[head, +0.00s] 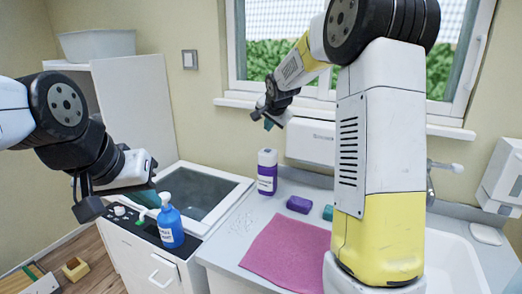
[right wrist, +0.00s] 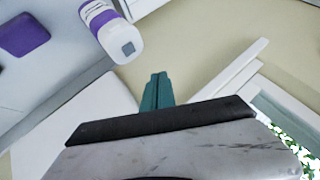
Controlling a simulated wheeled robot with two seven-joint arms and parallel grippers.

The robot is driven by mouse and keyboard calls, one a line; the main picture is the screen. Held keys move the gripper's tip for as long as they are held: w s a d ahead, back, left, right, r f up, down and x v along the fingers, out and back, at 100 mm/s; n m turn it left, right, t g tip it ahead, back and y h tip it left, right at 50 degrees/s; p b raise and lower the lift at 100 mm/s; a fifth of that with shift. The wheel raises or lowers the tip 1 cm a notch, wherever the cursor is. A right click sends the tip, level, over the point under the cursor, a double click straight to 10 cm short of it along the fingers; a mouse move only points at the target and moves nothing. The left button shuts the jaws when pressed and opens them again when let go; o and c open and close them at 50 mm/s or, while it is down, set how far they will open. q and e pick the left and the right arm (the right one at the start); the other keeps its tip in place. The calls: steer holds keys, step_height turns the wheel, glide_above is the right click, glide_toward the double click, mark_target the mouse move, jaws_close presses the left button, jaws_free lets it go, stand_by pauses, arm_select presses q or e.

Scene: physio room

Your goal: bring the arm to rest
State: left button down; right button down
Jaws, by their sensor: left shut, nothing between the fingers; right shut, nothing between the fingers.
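My left gripper (head: 146,195) comes in from the left in the head view, above the white cabinet and close to the blue pump bottle (head: 170,222). Its teal fingers are shut and empty; whether they touch the bottle I cannot tell. My right gripper (head: 269,123) hangs high in front of the window, above the white bottle with the purple label (head: 267,172). Its teal fingers also show in the right wrist view (right wrist: 156,92), shut with nothing between them. My right arm's yellow and white links cover part of the counter and window.
On the counter (head: 225,254) lie a pink cloth (head: 288,251), a purple block (head: 299,204) and a teal block (head: 328,212). A sink (head: 452,262) and tap (head: 431,184) are at right. A dark-topped basin (head: 203,192) is left of the counter. A wooden box (head: 75,269) stands on the floor.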

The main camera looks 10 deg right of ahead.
steer(key=s+d+r+n+g, duration=0.1)
steer(key=s+r+n, duration=0.15)
steer(key=s, duration=0.75)
steer(key=s+r+n, duration=0.2)
steer(key=s+r, duration=0.1)
steer(key=s, duration=0.7)
steer(key=s+a+f+n+g+y, duration=0.1)
steer(key=s+f+n, duration=0.1)
steer(key=s, duration=0.8)
steer(key=s+a+f+n+g, duration=0.1)
steer(key=s+f+n, duration=0.1)
steer(key=s, duration=0.8)
steer(key=shift+s+f+n+y, duration=0.3)
steer(key=shift+n+y, duration=0.05)
steer(key=shift+y, duration=0.05)
